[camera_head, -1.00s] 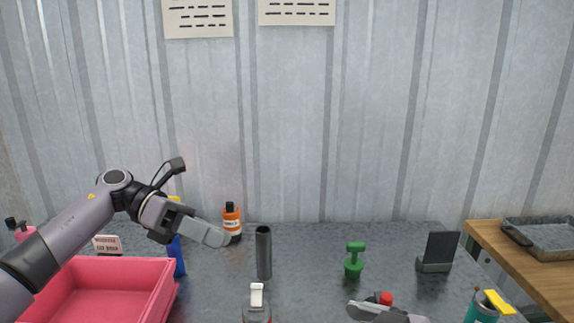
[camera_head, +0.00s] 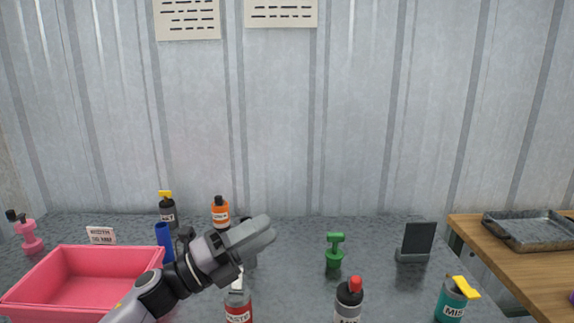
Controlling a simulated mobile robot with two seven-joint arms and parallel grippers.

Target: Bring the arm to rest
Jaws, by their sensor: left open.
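My left arm comes in from the lower left. Its left gripper (camera_head: 258,233) points up and to the right above the grey table, seen almost side-on, with its jaws open and nothing visible between them. My right gripper is not in view.
A pink bin (camera_head: 84,251) stands at left, near a blue tube (camera_head: 163,236). An orange bottle (camera_head: 220,212) is behind. A green object (camera_head: 335,250), red-capped bottle (camera_head: 349,302), dark stand (camera_head: 416,242) and teal can (camera_head: 452,301) stand right. A metal tray (camera_head: 530,230) is far right.

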